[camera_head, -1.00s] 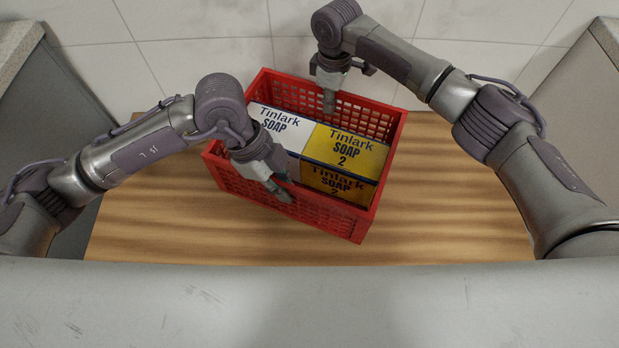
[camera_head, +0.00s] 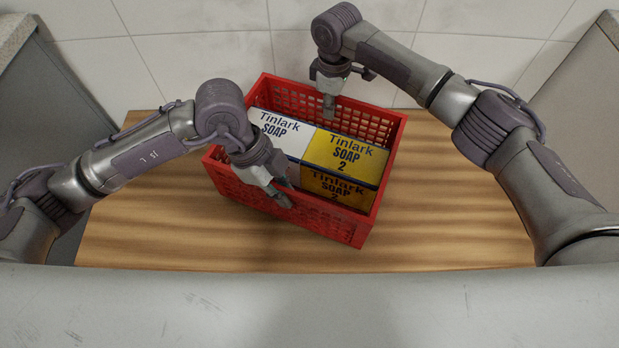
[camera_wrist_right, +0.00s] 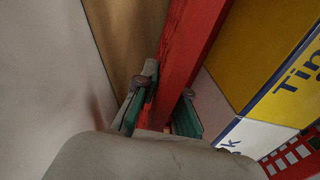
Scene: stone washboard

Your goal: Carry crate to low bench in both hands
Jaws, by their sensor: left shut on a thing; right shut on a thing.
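The red crate (camera_head: 335,222) holds a white Tinlark soap box (camera_head: 280,128) and yellow soap boxes (camera_head: 345,152). It is over the wooden low bench (camera_head: 150,225); I cannot tell whether its base touches the wood. My left gripper (camera_head: 277,190) is shut on the crate's near left wall. My right gripper (camera_head: 330,102) is shut on the far wall. In the right wrist view its green-padded fingers (camera_wrist_right: 162,115) straddle the red crate wall (camera_wrist_right: 190,45). The crate looks about level. Its underside is hidden.
A pale tiled wall (camera_head: 200,60) stands behind the bench. Grey cabinets with stone tops stand at the left (camera_head: 60,110) and right (camera_head: 590,100). Bare wood shows on both sides of the crate and in front of it.

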